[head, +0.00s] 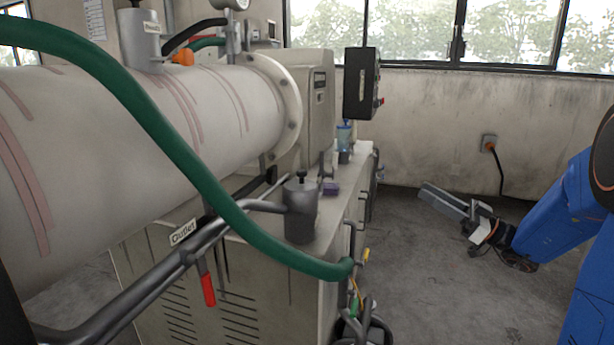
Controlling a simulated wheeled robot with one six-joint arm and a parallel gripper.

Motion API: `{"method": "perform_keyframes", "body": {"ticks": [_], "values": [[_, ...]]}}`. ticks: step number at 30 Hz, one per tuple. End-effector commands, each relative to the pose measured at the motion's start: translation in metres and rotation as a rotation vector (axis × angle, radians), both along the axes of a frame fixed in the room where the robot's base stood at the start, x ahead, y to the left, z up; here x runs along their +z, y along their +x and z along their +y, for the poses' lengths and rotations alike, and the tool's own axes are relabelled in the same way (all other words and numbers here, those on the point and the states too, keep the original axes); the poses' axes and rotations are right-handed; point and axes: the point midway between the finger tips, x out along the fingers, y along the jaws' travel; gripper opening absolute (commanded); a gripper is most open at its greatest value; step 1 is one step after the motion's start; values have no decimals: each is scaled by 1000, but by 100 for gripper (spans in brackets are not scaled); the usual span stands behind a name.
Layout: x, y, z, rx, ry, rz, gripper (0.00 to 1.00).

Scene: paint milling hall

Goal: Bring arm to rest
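My blue arm (560,215) reaches in from the right edge and bends toward the left. My gripper (476,218) is at its end, over the open floor to the right of the machine bench, apart from it. A grey elongated piece (442,202) extends up and left from the gripper. I cannot tell whether it is part of the fingers or something held. The fingertips are too small and dark to show whether they are open or shut.
A large white mill cylinder (150,135) fills the left, with a green hose (150,110) across it. A wall socket (489,142) has a hanging cable. Grey floor (430,270) lies clear below the gripper.

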Motion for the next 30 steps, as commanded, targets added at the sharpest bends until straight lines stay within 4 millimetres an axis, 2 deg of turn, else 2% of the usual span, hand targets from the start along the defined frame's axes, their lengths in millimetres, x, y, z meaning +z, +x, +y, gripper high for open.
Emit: {"method": "perform_keyframes", "body": {"ticks": [2, 13, 20, 26, 30], "values": [[0, 0, 1, 2, 0, 2, 32], [-4, -18, 31, 96, -41, 113, 32], [-12, -40, 61, 184, -91, 237, 32], [-25, -72, 95, 279, -175, 408, 32], [-42, -107, 124, 345, -271, 585, 32]]}}
